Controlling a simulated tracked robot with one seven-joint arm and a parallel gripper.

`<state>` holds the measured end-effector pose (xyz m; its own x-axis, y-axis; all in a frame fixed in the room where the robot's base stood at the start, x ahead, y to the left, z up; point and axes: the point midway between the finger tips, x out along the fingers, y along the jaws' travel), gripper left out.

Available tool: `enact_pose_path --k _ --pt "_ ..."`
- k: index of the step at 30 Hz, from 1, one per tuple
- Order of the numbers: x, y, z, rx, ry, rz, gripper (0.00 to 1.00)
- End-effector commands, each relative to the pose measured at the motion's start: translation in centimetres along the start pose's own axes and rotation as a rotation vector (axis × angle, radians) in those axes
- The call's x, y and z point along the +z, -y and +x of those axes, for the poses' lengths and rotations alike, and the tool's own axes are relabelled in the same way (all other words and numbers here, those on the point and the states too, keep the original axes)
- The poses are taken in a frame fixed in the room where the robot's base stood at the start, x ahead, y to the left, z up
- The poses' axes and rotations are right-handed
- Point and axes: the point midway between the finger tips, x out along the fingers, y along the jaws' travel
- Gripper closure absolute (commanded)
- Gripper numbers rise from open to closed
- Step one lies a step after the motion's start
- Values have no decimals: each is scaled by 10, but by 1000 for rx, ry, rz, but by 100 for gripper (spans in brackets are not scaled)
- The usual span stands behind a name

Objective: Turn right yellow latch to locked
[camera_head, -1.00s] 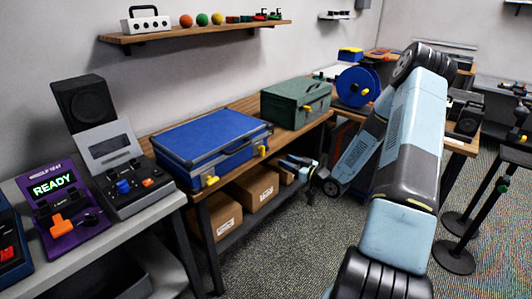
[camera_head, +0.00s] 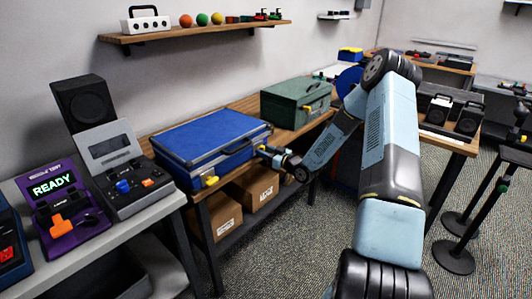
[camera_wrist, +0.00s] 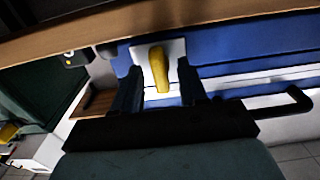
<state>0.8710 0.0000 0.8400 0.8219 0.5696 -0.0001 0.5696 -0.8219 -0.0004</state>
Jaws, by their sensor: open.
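The blue case (camera_head: 210,140) lies closed on the wooden bench. Its right yellow latch (camera_wrist: 159,70) stands on a white plate on the blue front face in the wrist view, its handle running roughly up and down there with a slight tilt. In the head view my gripper covers that latch. The left yellow latch (camera_head: 210,181) shows at the case's near corner. My gripper (camera_head: 263,151) is at the right end of the case front. In the wrist view my gripper (camera_wrist: 160,80) is open, one finger on each side of the latch. I cannot tell whether either finger touches it.
The case's dark handle (camera_wrist: 292,101) is at the right in the wrist view. A green case (camera_head: 295,103) with a yellow latch stands farther along the bench. Cardboard boxes (camera_head: 255,188) sit on the shelf below. A wooden edge (camera_wrist: 60,32) runs close by in the wrist view.

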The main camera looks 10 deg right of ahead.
Motion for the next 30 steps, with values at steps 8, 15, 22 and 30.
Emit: enact_pose_path --k 8,15,22,30 --pt "0 0 0 0 0 0 67" --pt "0 0 0 0 0 0 90" --pt "0 0 -1 1 0 0 100" --pt "0 -1 -1 2 0 24 100"
